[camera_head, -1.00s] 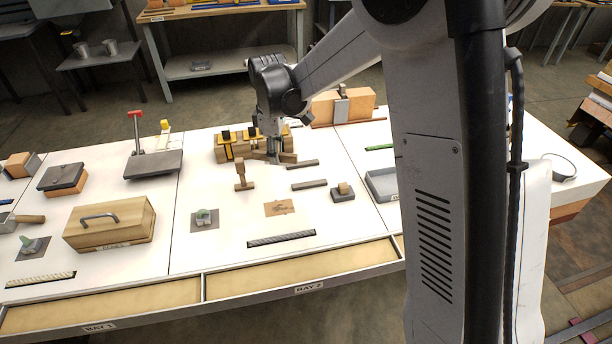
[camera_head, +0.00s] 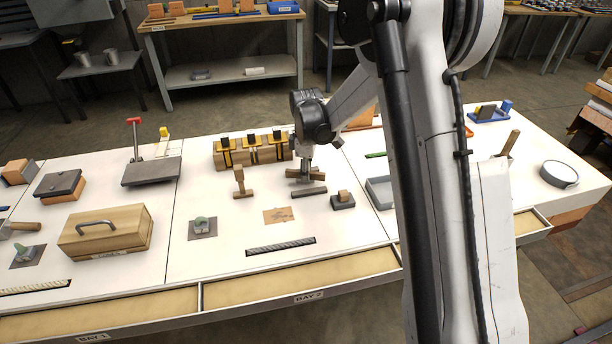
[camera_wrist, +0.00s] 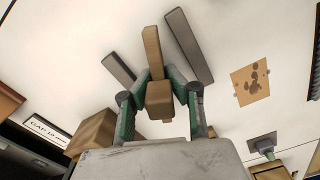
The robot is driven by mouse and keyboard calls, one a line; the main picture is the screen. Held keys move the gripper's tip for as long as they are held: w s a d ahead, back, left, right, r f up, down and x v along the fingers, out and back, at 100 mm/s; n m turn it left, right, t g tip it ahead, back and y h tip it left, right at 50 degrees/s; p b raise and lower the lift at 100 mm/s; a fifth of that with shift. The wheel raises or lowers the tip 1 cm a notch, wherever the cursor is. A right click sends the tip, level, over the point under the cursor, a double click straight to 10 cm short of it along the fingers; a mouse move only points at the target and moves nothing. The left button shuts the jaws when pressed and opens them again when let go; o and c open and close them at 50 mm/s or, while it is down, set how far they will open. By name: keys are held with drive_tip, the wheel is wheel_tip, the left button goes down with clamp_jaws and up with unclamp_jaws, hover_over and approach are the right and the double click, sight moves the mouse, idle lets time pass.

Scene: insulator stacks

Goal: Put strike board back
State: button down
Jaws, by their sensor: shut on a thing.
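My gripper (camera_head: 306,172) is shut on a brown wooden piece, which I take to be the strike board (camera_head: 320,178). In the wrist view, the strike board (camera_wrist: 152,50) is a narrow bar with a block-like grip between my fingertips (camera_wrist: 160,97). The bar points away from me, between two grey strips on the white table: a left strip (camera_wrist: 119,70) and a longer right strip (camera_wrist: 188,45). In the head view, one grey strip (camera_head: 309,191) lies just in front of the board. Whether the board touches the table I cannot tell.
A wooden block with yellow-and-black clamps (camera_head: 228,158) stands left of my gripper. A wooden upright on a foot (camera_head: 239,182), a stained tan sheet (camera_head: 278,215), a small dark-based block (camera_head: 343,201) and a grey tray (camera_head: 380,192) are nearby. White table shows between them.

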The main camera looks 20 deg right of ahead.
drive_tip(key=shift+f, duration=0.3)
drive_tip(key=shift+f, duration=0.15)
drive_tip(key=c, duration=1.7)
unclamp_jaws()
drive_tip(key=shift+c, duration=0.2)
